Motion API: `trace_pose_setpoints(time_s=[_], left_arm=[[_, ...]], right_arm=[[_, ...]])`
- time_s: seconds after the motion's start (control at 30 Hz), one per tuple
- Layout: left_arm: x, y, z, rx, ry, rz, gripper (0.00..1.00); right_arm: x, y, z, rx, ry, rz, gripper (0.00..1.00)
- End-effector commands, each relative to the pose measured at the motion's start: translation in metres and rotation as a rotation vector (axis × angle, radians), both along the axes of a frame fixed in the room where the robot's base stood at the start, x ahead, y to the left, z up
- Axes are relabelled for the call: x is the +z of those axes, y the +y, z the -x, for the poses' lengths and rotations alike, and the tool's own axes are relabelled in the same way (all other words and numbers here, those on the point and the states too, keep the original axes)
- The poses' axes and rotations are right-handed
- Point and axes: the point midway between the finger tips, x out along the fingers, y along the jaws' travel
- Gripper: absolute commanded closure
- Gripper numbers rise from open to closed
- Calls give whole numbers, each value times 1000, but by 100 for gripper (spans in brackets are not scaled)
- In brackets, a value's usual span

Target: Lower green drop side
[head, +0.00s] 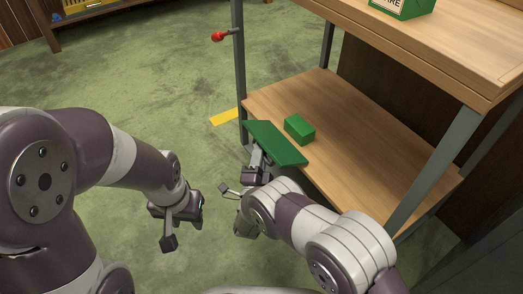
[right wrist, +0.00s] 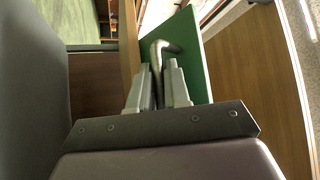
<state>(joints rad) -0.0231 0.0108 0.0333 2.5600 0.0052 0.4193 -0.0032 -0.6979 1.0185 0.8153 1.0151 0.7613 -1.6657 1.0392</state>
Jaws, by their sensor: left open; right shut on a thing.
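The green drop side (head: 276,143) is a flat panel at the front edge of the lower wooden shelf, slanted in the head view. In the right wrist view the green panel (right wrist: 190,50) stands just beyond my fingers, with a curved metal handle (right wrist: 164,47) on it. My right gripper (head: 257,160) is at the panel's outer face; its fingers (right wrist: 159,80) are shut on the handle. The handle's lower part is hidden between the fingers. My left gripper (head: 183,222) is open and empty above the floor, left of the panel and apart from it.
A green box (head: 299,129) lies on the lower shelf (head: 370,150) just behind the panel. Grey posts carry the upper shelf, which holds another green box (head: 402,8). The green floor on the left is open.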

Motion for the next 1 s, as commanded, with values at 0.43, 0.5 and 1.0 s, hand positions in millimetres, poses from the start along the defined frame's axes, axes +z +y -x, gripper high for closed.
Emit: trace_pose_setpoints(time_s=[0.43,0.5,1.0], left_arm=[[-24,0,0,0,0,0,57],[-27,0,0,0,0,0,57],[-32,0,0,0,0,0,57]], right_arm=[[-33,-7,-3,-6,-1,11,100],[-35,-8,-4,-6,-22,36,100],[-38,-10,-6,-8,-72,103,100]])
